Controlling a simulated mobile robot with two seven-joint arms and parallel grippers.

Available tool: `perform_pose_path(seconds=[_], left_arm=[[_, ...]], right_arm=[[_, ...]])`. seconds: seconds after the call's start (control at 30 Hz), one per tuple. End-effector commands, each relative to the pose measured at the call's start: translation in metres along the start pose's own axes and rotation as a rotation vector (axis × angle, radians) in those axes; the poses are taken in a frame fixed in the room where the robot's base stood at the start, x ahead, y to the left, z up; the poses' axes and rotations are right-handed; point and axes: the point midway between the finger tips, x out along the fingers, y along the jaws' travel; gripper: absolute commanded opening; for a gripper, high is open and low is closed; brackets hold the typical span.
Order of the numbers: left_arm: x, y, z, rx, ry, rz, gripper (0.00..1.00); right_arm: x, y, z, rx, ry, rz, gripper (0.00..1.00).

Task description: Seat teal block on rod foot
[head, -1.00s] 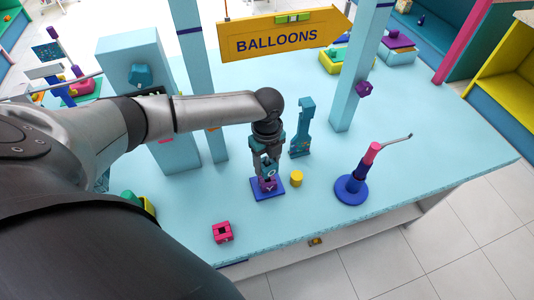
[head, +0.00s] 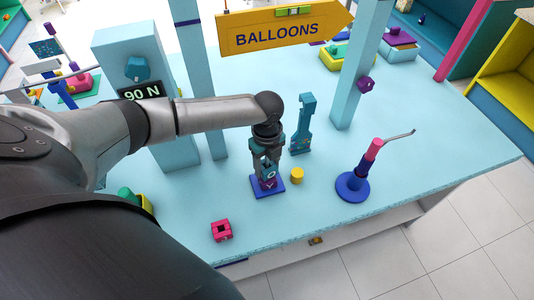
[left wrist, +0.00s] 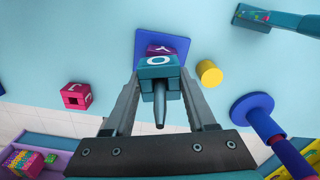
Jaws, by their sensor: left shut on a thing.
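The teal block marked O (head: 270,173) is between the fingers of my left gripper (head: 267,163), which is shut on it. In the left wrist view the teal block (left wrist: 160,61) sits around a dark upright rod (left wrist: 159,108). Directly below it is the purple block marked Y (head: 268,185), which also shows in the left wrist view (left wrist: 170,48). The purple block rests on the blue square foot (head: 258,193). I cannot tell whether the teal and purple blocks touch all round. My right gripper is not in view.
A yellow cylinder (head: 297,176) stands close to the foot's right. A teal upright piece (head: 302,125) is behind it. A blue round stand with a hooked post (head: 352,186) is further right. A pink block (head: 221,231) lies front left. A display (head: 140,92) reads 90 N.

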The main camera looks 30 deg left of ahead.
Motion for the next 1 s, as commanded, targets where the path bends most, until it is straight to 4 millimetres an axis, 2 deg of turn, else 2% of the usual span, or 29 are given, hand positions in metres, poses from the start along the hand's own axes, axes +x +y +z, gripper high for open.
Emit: perform_pose_path(seconds=[0.83,0.87,1.0], left_arm=[[0.022,0.0,0.0,0.0,0.001,-0.001,0.0],[0.021,0.0,0.0,0.0,0.001,-0.001,0.6],[0.021,0.0,0.0,0.0,0.0,-0.001,0.75]], right_arm=[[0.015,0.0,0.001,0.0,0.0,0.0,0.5],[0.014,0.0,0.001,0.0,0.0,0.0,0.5],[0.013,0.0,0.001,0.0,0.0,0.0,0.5]])
